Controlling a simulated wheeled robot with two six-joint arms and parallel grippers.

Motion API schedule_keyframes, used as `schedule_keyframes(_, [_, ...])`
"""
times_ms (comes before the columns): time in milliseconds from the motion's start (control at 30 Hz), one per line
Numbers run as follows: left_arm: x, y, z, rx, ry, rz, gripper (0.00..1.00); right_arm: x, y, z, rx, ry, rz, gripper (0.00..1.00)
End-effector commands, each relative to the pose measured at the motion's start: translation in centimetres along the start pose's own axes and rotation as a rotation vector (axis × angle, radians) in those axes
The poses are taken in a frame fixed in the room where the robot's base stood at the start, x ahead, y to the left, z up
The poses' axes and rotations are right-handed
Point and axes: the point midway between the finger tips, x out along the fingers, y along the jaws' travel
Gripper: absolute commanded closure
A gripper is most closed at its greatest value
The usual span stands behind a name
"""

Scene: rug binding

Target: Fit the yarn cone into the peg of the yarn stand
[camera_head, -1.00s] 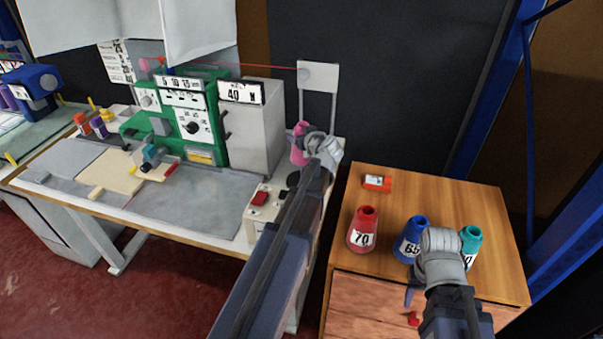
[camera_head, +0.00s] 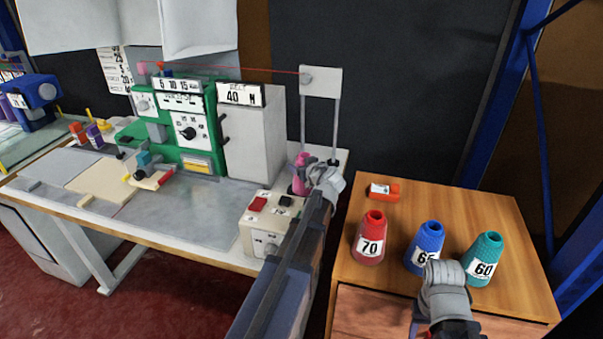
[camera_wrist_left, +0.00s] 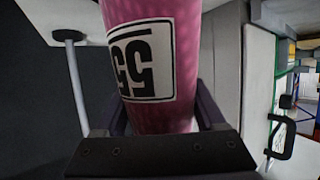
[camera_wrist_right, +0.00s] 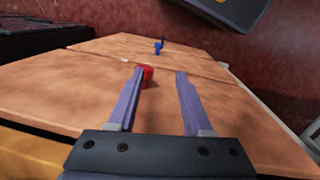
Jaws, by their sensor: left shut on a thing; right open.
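The pink yarn cone (camera_head: 300,182) shows in the head view near the right end of the workbench, partly behind my left gripper (camera_head: 318,176). In the left wrist view the jaws (camera_wrist_left: 163,108) are shut on the cone (camera_wrist_left: 180,60), and its "55" label reads upside down. The yarn stand (camera_head: 321,82) has a white plate on two thin posts at the bench's back right corner. The cone is in front of the stand; its peg and the cone's underside cannot be made out. My right gripper (camera_wrist_right: 160,76) is open and empty, facing the wooden cabinet.
A control box (camera_head: 262,228) and grey machine housing (camera_head: 255,130) are left of the held cone. A red thread runs to the plate.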

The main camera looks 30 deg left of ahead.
Motion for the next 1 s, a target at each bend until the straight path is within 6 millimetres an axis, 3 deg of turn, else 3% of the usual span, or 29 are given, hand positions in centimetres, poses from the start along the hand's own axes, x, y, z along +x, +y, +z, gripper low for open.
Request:
schedule_keyframes(367, [0.2, 0.0, 0.5, 0.0, 0.001, 0.0, 1.0, 0.5, -0.1, 0.0, 0.0, 0.0, 0.0, 0.5])
schedule_keyframes(400, [0.2, 0.0, 0.5, 0.0, 0.0, 0.0, 0.26, 0.5, -0.1, 0.0, 0.0, 0.0, 0.0, 0.5])
schedule_keyframes(633, [0.2, 0.0, 0.4, 0.0, 0.0, 0.0, 0.0, 0.5, 0.0, 0.0, 0.0, 0.0, 0.0, 0.5])
schedule_keyframes(933, [0.0, 0.0, 0.1, 0.0, 0.0, 0.0, 0.0, 0.1, 0.0, 0.0, 0.0, 0.0, 0.0, 0.5])
schedule_keyframes(1000, [-0.8, -0.1, 0.1, 0.001, 0.0, 0.001, 0.0, -0.2, 0.0, 0.0, 0.0, 0.0, 0.0, 0.5])
